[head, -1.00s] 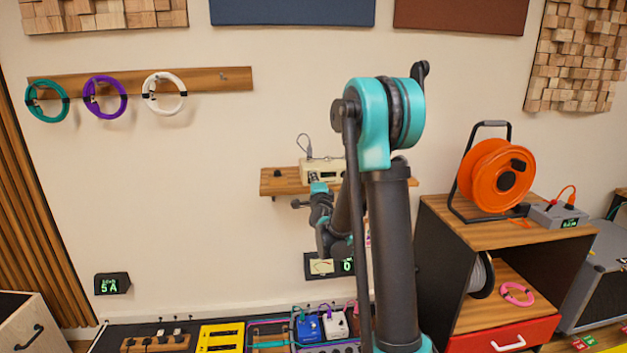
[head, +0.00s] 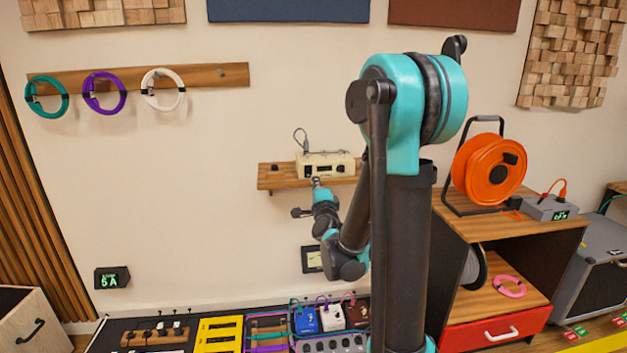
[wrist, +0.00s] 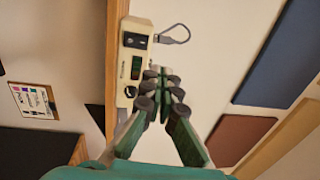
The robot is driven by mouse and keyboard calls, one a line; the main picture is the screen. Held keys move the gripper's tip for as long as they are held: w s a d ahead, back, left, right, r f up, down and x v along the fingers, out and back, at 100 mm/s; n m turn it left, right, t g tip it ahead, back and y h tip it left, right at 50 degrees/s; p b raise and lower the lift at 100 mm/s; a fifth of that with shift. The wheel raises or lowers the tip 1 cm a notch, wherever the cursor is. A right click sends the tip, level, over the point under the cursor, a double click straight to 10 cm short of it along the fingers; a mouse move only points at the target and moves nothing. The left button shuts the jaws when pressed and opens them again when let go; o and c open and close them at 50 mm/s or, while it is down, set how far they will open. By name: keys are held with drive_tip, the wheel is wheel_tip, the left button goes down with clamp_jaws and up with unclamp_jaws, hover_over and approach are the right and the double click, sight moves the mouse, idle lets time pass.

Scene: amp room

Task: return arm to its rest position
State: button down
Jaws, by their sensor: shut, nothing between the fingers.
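My arm with teal and black joints stands in the middle right of the head view. My gripper (head: 303,212) is at its far end, in front of the wall and just below the small wooden shelf (head: 272,183). In the wrist view my gripper (wrist: 163,75) has its fingertips together with nothing between them. A cream device (head: 325,165) stands on the shelf, with a grey cable loop above it. The device also shows in the wrist view (wrist: 133,62), beside the fingers; I cannot tell whether they touch it.
Coiled cables hang on a wooden rail (head: 212,77) at the upper left. A pedal board (head: 180,343) lies low in front. An orange cable reel (head: 489,170) stands on a cabinet (head: 490,232) to the right. The wall between rail and pedal board is largely bare.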

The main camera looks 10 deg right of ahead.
drive_tip(key=shift+s, duration=0.35)
drive_tip(key=s+a+f+n+g+y, duration=0.3)
drive_tip(key=s+f+n+g, duration=0.4)
drive_tip(key=s+f+n, duration=0.3)
drive_tip(key=s+d+f+n+g+h, duration=0.1)
drive_tip(key=s+d+f+n+g, duration=0.1)
drive_tip(key=s+f, duration=0.2)
drive_tip(key=s+d+f+n+g+h, duration=0.1)
drive_tip(key=s+d+f+n+g, duration=0.1)
drive_tip(key=s, duration=0.8)
drive_tip(key=s+d+f+n+g+h, duration=0.1)
drive_tip(key=s+d+f+n+g, duration=0.2)
drive_tip(key=s+f+n+g, duration=0.1)
drive_tip(key=s+f, duration=0.1)
drive_tip(key=s, duration=0.1)
drive_tip(key=shift+s+f, duration=0.3)
drive_tip(key=shift+s, duration=0.1)
drive_tip(key=c, duration=2.3)
unclamp_jaws()
